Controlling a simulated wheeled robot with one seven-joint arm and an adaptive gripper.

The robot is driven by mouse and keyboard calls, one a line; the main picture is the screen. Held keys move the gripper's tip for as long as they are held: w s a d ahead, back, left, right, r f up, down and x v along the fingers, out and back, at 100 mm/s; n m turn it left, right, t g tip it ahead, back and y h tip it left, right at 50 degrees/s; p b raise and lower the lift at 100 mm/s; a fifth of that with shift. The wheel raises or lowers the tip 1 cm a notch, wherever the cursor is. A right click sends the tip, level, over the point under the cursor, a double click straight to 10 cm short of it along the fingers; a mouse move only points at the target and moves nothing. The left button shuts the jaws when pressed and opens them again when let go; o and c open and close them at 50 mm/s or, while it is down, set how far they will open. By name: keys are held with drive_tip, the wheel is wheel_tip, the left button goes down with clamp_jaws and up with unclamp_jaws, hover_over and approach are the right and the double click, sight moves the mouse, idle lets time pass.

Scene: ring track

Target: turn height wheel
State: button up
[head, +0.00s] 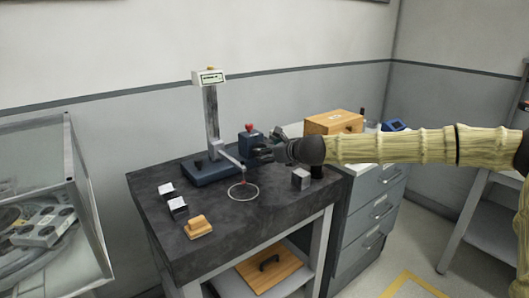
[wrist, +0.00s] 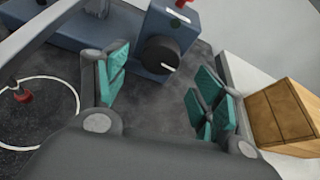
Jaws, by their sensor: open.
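The height wheel (wrist: 168,54) is a black round knob with a white mark, on the front of a blue box (wrist: 185,20). The blue box also shows in the head view (head: 251,140) with a red top, beside the column of the measuring stand (head: 212,125); there the wheel is mostly hidden by my gripper. My gripper (head: 264,153) is in front of the box. In the wrist view my gripper (wrist: 162,86) is open, with teal pads on both sides and nothing between them. The wheel shows beyond the fingertips, between the two fingers, apparently apart from them.
A white ring (head: 243,191) lies under the stand's red-tipped probe (head: 241,168). Grey blocks (head: 301,179) and a wooden block (head: 198,227) sit on the dark table (head: 225,225). A wooden box (head: 334,122) is on the cabinet behind my arm. A glass case (head: 45,200) stands left.

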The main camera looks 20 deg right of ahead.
drive_tip(key=v, duration=0.6)
drive_tip(key=shift+s, duration=0.25)
drive_tip(key=shift+d, duration=0.1)
